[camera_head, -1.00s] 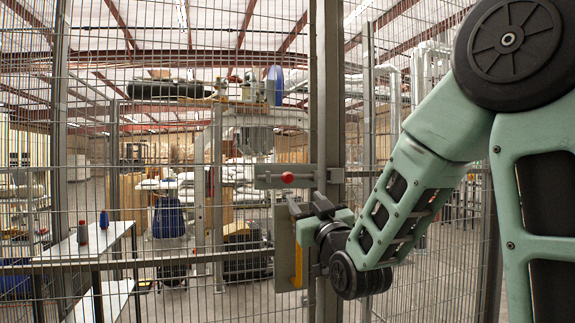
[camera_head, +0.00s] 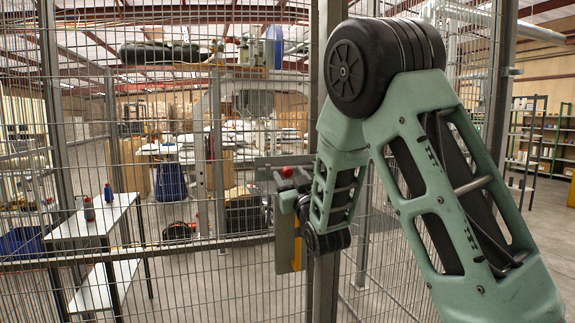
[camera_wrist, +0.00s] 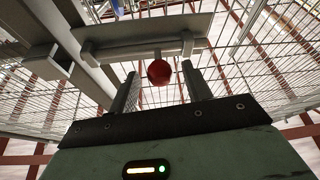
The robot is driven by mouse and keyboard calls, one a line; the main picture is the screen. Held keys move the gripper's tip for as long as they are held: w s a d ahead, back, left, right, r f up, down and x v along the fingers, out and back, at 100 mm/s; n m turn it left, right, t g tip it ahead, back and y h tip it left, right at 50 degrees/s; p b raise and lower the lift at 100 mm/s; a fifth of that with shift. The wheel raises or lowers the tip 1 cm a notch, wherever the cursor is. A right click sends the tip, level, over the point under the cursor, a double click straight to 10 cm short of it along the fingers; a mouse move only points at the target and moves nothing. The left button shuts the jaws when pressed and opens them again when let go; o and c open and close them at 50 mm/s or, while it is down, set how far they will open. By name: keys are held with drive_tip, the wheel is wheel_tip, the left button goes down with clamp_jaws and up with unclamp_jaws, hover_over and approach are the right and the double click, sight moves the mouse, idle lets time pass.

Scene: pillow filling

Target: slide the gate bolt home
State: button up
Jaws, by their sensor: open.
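The gate bolt is a grey bar on a flat grey plate (camera_head: 268,161) with a red ball knob (camera_head: 287,171), mounted on the mesh gate beside a grey post (camera_head: 327,90). In the wrist view the bolt's bar (camera_wrist: 140,46) runs across the top, and the red knob (camera_wrist: 159,72) sticks out on a short stem. My gripper (camera_wrist: 160,78) is open, with one dark finger on each side of the knob and a visible gap on both sides. In the head view my forearm and wrist cover most of the gripper, just below the knob.
A grey plate with a yellow edge (camera_head: 297,254) hangs below the bolt. Mesh fencing (camera_head: 200,270) spans the view. Behind it stand a white table (camera_head: 92,218) with small bottles and a machine. Open floor and shelves (camera_head: 540,140) lie at the right.

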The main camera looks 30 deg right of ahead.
drive_tip(key=shift+x, duration=1.1)
clamp_jaws()
drive_tip(key=shift+s+d+f, duration=0.1)
drive_tip(key=shift+s+d, duration=0.05)
drive_tip(key=shift+d, duration=0.3)
drive_tip(key=d+b, duration=0.1)
drive_tip(key=s+d+b, duration=0.1)
drive_tip(key=d, duration=0.1)
drive_tip(key=d+b, duration=0.2)
drive_tip(key=shift+s+d, duration=0.2)
drive_tip(key=shift+s, duration=0.1)
